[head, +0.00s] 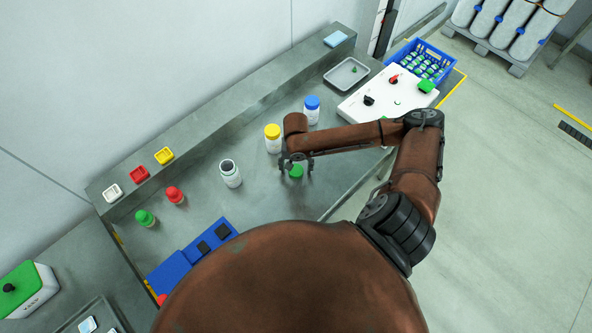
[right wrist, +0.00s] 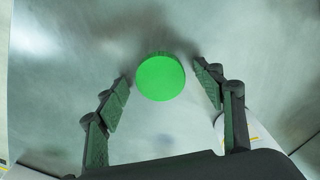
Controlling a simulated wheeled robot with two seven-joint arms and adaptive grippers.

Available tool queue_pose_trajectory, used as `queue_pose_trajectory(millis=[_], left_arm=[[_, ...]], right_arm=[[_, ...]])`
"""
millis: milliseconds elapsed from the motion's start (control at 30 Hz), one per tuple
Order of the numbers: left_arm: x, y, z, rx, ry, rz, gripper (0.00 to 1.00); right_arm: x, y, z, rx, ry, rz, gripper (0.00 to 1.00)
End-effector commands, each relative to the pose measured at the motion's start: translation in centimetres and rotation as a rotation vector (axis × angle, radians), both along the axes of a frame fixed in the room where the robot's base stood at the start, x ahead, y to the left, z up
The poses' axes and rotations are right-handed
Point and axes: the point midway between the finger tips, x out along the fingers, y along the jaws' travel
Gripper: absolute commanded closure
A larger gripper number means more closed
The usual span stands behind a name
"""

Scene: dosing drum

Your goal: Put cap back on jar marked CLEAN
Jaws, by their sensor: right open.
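A green round cap (head: 296,172) lies on the grey bench. In the right wrist view the cap (right wrist: 160,78) sits between the fingertips of my open right gripper (right wrist: 163,85), with a gap on both sides. In the head view my right gripper (head: 297,164) is above the cap and partly covers it. A white jar without a cap (head: 230,174) stands upright to the left, its dark mouth showing. Its label is too small to read, so the CLEAN mark cannot be made out. My left gripper is not in view.
A yellow-capped jar (head: 273,139) and a blue-capped jar (head: 312,110) stand close behind my right gripper. A white control box (head: 388,98) is at right. The bench between cap and open jar looks clear.

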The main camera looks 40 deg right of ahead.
Motion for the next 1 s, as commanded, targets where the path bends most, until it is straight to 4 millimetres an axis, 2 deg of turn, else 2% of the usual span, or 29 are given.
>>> queue_pose_trajectory(millis=[200, 633, 1000], left_arm=[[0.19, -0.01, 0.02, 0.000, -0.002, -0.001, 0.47], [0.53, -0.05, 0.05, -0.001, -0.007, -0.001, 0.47], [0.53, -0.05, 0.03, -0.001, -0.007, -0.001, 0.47]], right_arm=[[0.02, -0.01, 0.07, 0.000, 0.000, 0.000, 0.39], [0.02, -0.01, 0.09, 0.000, 0.000, 0.000, 0.69], [0.05, -0.03, 0.58, -0.001, -0.001, 0.000, 0.69]])
